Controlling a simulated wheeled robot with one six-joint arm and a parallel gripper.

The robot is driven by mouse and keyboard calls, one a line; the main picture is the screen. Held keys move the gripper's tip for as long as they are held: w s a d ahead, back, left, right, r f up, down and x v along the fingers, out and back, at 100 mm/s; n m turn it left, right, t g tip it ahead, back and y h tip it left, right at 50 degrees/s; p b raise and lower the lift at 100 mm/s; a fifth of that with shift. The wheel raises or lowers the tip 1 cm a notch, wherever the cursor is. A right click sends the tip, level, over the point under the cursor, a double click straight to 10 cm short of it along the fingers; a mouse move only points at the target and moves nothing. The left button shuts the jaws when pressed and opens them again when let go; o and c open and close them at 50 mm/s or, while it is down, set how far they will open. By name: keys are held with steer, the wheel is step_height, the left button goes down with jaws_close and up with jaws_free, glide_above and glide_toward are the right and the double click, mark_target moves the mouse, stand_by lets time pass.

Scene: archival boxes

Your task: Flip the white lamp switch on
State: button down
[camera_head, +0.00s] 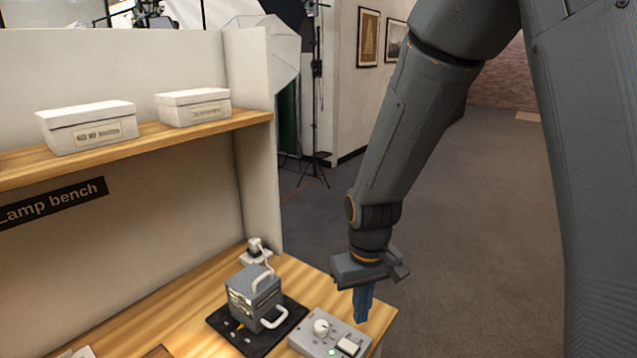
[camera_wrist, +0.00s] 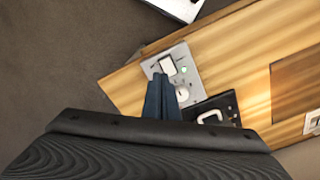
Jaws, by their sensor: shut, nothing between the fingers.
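A light grey control box (camera_head: 330,333) sits at the right front corner of the wooden bench, with a white rocker switch (camera_head: 350,346), a white round knob (camera_head: 321,327) and a small lit green light (camera_head: 332,352). In the wrist view the white switch (camera_wrist: 167,66) and the knob (camera_wrist: 182,93) lie just beyond my fingertips. My gripper (camera_head: 362,312) points down with its blue fingers shut and empty. It is near the control box on the switch side and appears above it. I cannot tell whether the fingers touch the box.
A grey cube device (camera_head: 254,293) with white handles stands on a black base (camera_head: 222,328) left of the control box. A white plug (camera_head: 256,248) is behind it. Two white archival boxes (camera_head: 90,125) (camera_head: 194,106) sit on the shelf (camera_head: 140,139). Open floor lies right of the bench.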

steer(key=s+d+r+m+t+b, duration=0.1)
steer(key=s+d+r+m+b, duration=0.1)
steer(key=s+d, duration=0.4)
steer(key=d+r+m, duration=0.1)
steer(key=d, duration=0.2)
steer(key=shift+s+d, duration=0.3)
steer(key=shift+s, duration=0.05)
steer(key=shift+w, duration=0.1)
